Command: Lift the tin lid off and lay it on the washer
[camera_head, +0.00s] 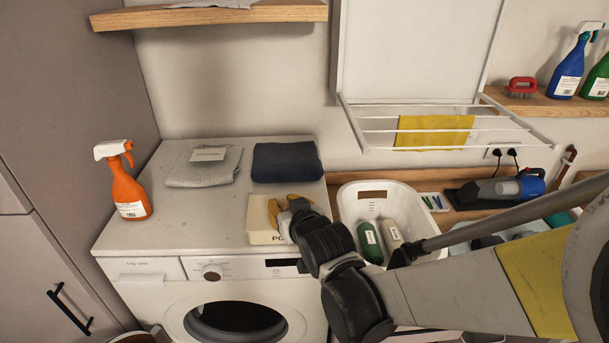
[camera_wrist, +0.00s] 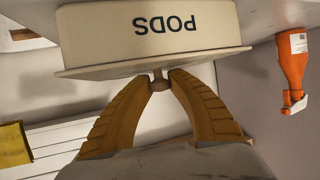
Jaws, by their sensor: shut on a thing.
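The cream tin (camera_head: 265,238), marked PODS, stands on the washer (camera_head: 190,228) near its front right corner. Its flat lid (camera_wrist: 110,69) has a small knob (camera_wrist: 158,84) and appears to lie on the tin (camera_wrist: 120,25) in the wrist view, which shows them upside down. My gripper (camera_head: 277,209) is over the lid, its tan fingers shut on the knob, as the wrist view shows (camera_wrist: 161,78). The fingers and wrist hide part of the lid in the head view.
An orange spray bottle (camera_head: 130,185) stands at the washer's left. A folded grey cloth (camera_head: 203,168) and dark blue cloth (camera_head: 287,162) lie at the back. The washer's middle and front left are clear. A white basket (camera_head: 392,197) with bottles stands at right.

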